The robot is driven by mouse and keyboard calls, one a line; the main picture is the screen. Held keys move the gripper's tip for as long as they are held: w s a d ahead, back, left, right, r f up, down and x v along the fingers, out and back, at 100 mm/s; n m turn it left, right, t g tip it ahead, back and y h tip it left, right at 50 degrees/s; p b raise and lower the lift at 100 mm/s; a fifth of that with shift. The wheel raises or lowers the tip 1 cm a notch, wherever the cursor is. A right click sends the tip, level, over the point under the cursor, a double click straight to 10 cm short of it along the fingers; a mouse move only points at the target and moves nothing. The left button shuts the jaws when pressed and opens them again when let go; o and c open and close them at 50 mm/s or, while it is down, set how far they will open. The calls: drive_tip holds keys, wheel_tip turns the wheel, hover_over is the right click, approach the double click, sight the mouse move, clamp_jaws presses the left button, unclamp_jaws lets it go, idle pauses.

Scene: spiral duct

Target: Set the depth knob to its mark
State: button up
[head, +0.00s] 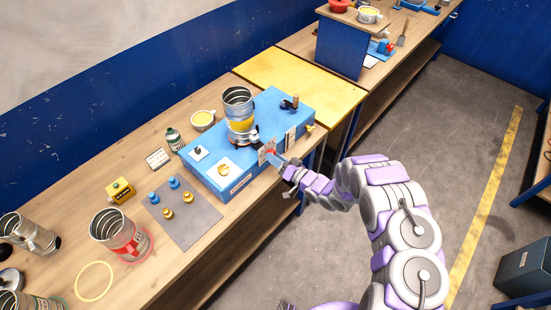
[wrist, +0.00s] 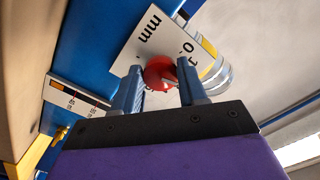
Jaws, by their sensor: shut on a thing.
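The depth knob (wrist: 158,72) is red and sits in front of a white dial plate (wrist: 140,40) lettered "mm" with numerals. The plate is on the front of a blue machine (head: 207,180). In the wrist view my gripper (wrist: 160,82) has its two blue-grey fingers either side of the knob, shut on it. In the head view my gripper (head: 279,161) reaches the machine's front, and the knob shows only as a small red patch beside the plate (head: 265,154). The fingers hide part of the dial. I cannot tell where the knob points against its mark.
A metal duct piece with a yellow band (head: 239,112) stands on the machine. A second scale plate (wrist: 78,98) shows in the wrist view. A red-banded can (head: 120,236), a grey mat (head: 183,214) with small blue and brass parts, and a yellow block (head: 120,190) are on the wooden bench.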

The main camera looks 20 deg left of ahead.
drive_tip(key=shift+w+d, duration=0.1)
drive_tip(key=shift+w, duration=0.1)
drive_tip(key=o, duration=1.1)
drive_tip(key=shift+c, duration=0.2)
drive_tip(key=b+v, duration=0.2)
drive_tip(key=v, duration=1.5)
drive_tip(key=shift+s+f, duration=0.1)
